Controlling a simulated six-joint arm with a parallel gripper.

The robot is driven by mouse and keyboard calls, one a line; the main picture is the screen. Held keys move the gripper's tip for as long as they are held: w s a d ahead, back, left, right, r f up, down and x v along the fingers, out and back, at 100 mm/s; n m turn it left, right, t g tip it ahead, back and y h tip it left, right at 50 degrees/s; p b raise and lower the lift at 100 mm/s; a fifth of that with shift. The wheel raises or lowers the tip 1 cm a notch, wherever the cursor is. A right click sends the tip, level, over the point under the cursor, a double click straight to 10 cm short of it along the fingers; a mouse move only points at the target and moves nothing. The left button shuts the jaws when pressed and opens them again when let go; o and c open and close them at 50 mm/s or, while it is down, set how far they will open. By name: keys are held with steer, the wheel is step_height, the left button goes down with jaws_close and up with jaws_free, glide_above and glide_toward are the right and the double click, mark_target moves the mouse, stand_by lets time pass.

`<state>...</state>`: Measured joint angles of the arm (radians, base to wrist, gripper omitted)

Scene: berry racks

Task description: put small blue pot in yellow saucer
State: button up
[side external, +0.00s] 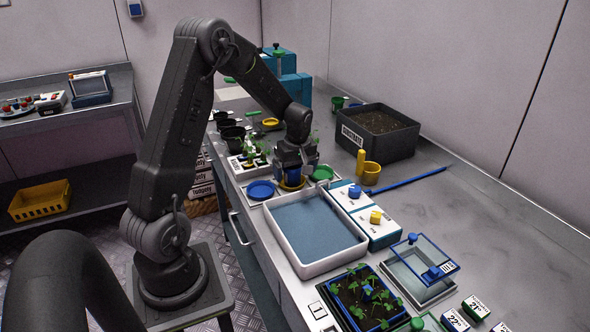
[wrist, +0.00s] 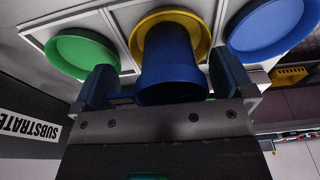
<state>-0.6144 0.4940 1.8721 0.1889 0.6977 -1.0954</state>
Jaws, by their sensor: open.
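The small blue pot (wrist: 170,55) stands upright between my gripper's fingers, its base over the middle of the yellow saucer (wrist: 141,35) and seemingly in it. In the side view the pot (side external: 293,175) is partly hidden by my gripper (side external: 293,165), and the yellow saucer's rim (side external: 292,187) shows beneath. In the wrist view my gripper (wrist: 166,84) is open, one finger on each side of the pot, with a gap visible at the right finger. Whether the left finger touches the pot is hard to tell.
A blue saucer (side external: 260,190) and a green saucer (side external: 322,172) flank the yellow one. A white tray with a blue floor (side external: 284,241) lies in front. Seedling pots (side external: 250,163) stand behind. A dark substrate box (side external: 350,149) stands at the right, near a yellow pot (side external: 371,175).

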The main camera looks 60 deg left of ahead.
mark_target(298, 178)
step_height(298, 178, up, 13)
steer(key=d, duration=0.2)
steer(key=s+d+r+m+t, duration=0.1)
steer(key=s+d+r+m, duration=0.2)
steer(key=d, duration=0.4)
steer(key=s+d+r+m+t, duration=0.1)
steer(key=d+r+m, duration=0.25)
steer(key=d, duration=0.25)
steer(key=s+d+m+t+h, duration=0.1)
steer(key=s+d+m+t, duration=0.2)
steer(key=s+d+m, duration=0.8)
steer(key=shift+s+d+f+t+h, duration=0.3)
steer(key=shift+s+d, duration=0.35)
steer(key=shift+d, duration=0.05)
steer(key=shift+m, duration=0.25)
stand_by(1.0)
